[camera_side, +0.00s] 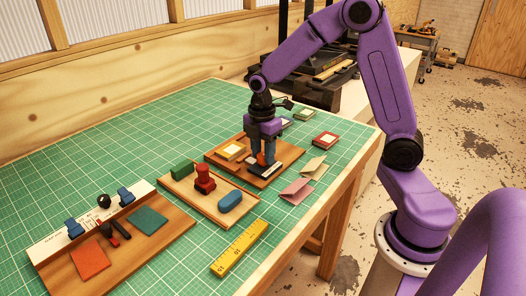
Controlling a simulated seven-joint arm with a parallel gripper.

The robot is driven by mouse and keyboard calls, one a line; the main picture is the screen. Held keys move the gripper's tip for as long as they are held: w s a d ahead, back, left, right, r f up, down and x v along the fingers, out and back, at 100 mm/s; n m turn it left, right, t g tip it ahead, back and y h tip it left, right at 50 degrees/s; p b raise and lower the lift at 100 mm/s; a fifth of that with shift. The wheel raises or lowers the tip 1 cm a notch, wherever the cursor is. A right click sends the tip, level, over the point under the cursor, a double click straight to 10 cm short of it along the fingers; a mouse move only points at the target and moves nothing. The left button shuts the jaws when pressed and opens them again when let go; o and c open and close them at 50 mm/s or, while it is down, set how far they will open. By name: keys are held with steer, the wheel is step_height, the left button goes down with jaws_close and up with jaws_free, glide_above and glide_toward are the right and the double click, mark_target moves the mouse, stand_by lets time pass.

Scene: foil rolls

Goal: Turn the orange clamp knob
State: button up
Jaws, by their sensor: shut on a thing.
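The orange clamp knob (261,158) stands on a small black and white device on a wooden board (217,160) near the middle of the green mat. Only a small part of the knob shows; the rest is hidden by my fingers. My gripper (263,157) points straight down over the device, with its blue-grey fingers closed around the knob.
A wooden tray (172,192) with a red stamp (204,180), a green block (181,167) and a blue block (230,201) lies in front. A larger board (160,240) with coloured pads is at the front left. Folded cards (297,191) and a yellow ruler (239,248) lie nearby. The mat's far left is clear.

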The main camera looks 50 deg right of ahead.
steer(key=shift+m, duration=0.3)
steer(key=m, duration=0.5)
steer(key=shift+m, duration=0.4)
steer(key=m, duration=1.1)
steer(key=shift+m, duration=0.4)
steer(key=m, duration=0.5)
steer(key=shift+t, duration=0.3)
steer(key=shift+m, duration=0.4)
steer(key=o, duration=1.1)
steer(key=shift+c, duration=0.2)
steer(key=shift+r, duration=0.15)
